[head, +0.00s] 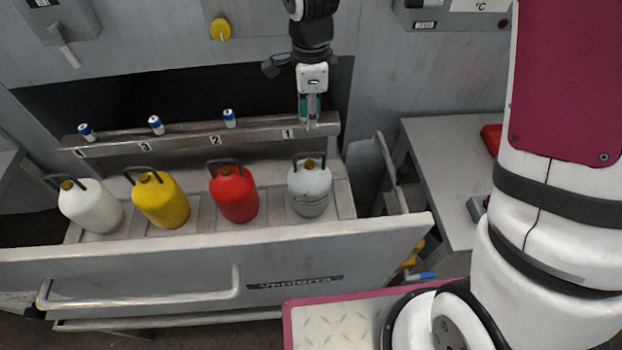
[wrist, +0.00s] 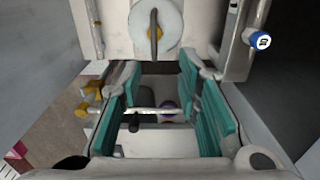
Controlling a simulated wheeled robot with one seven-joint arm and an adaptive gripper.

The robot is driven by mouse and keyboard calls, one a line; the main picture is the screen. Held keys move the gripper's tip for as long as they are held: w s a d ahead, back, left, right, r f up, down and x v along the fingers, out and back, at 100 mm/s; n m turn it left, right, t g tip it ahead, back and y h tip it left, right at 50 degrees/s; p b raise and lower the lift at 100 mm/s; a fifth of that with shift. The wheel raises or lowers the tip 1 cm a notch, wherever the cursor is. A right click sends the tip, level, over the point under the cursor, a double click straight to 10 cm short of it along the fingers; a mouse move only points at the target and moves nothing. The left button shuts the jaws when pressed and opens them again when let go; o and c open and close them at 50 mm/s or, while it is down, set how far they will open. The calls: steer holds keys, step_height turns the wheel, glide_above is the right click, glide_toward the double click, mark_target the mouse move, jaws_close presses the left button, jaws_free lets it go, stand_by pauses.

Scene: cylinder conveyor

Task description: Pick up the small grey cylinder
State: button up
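A grey cylinder (head: 309,190) with a dark handle and yellowish cap stands upright at the right end of the row in the open drawer. Its round pale top with the handle shows at the upper middle of the wrist view (wrist: 157,20). My gripper (head: 309,117) points down over the ledge by label 1, beyond the grey cylinder and apart from it. In the wrist view its teal fingers (wrist: 162,115) stand apart. A small whitish-purple thing (wrist: 168,108) shows in the gap, partly hidden; I cannot tell what it is or whether it touches a finger.
White (head: 92,207), yellow (head: 162,202) and red (head: 235,194) cylinders stand left of the grey one. Small blue-and-white pieces, one by label 2 (head: 229,118), sit on the metal ledge (head: 185,137). The drawer front (head: 200,260) rises before the row. A side table (head: 440,160) is at right.

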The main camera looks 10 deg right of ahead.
glide_above(309, 154)
steer(key=w, duration=0.1)
steer(key=f, duration=0.6)
steer(key=shift+w+d+f, duration=0.1)
steer(key=shift+d+f, duration=0.15)
steer(key=shift+f, duration=0.05)
steer(key=f, duration=0.2)
steer(key=s+f, duration=0.1)
steer(key=f, duration=0.1)
steer(key=shift+a+f+p, duration=0.2)
steer(key=shift+f+p, duration=0.05)
steer(key=shift+p, duration=0.1)
steer(key=shift+w+f, duration=0.1)
steer(key=shift+f, duration=0.4)
jaws_close()
